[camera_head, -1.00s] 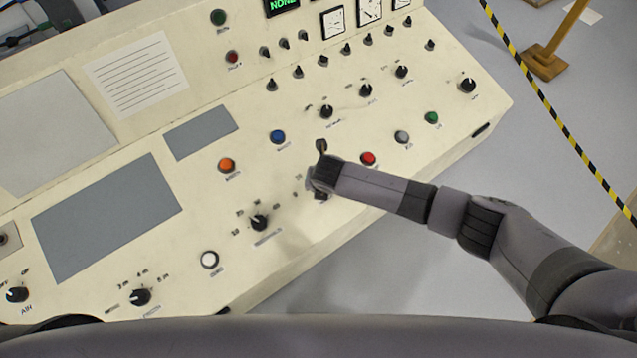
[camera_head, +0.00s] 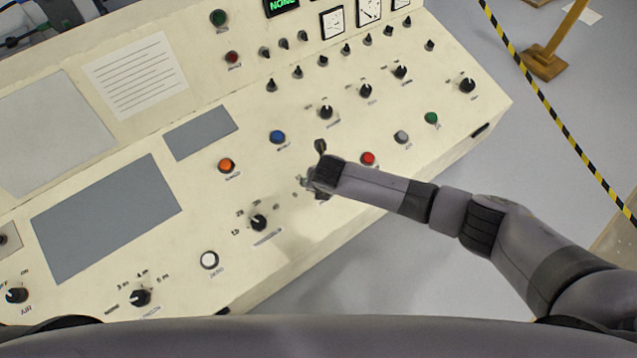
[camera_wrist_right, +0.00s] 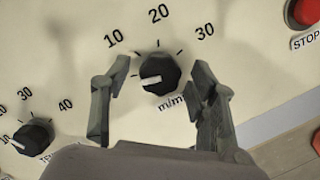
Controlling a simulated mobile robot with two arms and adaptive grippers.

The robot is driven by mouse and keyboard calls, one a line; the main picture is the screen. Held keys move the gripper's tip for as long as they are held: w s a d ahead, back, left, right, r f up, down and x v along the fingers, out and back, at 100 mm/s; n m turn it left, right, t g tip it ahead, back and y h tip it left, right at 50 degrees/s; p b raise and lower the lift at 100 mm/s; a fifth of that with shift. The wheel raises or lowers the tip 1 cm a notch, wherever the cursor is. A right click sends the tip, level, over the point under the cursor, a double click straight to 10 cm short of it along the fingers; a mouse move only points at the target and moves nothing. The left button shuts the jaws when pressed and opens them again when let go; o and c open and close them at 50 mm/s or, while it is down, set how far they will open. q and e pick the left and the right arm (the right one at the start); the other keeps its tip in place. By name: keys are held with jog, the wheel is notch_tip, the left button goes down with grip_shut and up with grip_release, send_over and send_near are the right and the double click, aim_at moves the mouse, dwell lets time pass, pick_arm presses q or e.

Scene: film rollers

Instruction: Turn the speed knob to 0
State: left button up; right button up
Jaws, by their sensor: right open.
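The speed knob (camera_wrist_right: 158,76) is black and round with a white pointer, below the printed marks 10, 20 and 30 and beside an "m/min" label in the right wrist view. Its pointer aims left and slightly down, below the 10 mark. My right gripper (camera_wrist_right: 161,70) is open, with one finger on each side of the knob. A small gap shows at the left finger; I cannot tell whether the right finger touches. In the head view the right gripper (camera_head: 311,181) is over the panel and mostly hides this knob. My left gripper is not in view.
A second knob (camera_wrist_right: 34,138) with its own scale sits at lower left in the wrist view. The red stop button (camera_wrist_right: 305,12) is at upper right. The cream control panel (camera_head: 300,230) carries several other knobs and buttons.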

jog(key=v, duration=1.2)
dwell(0.5)
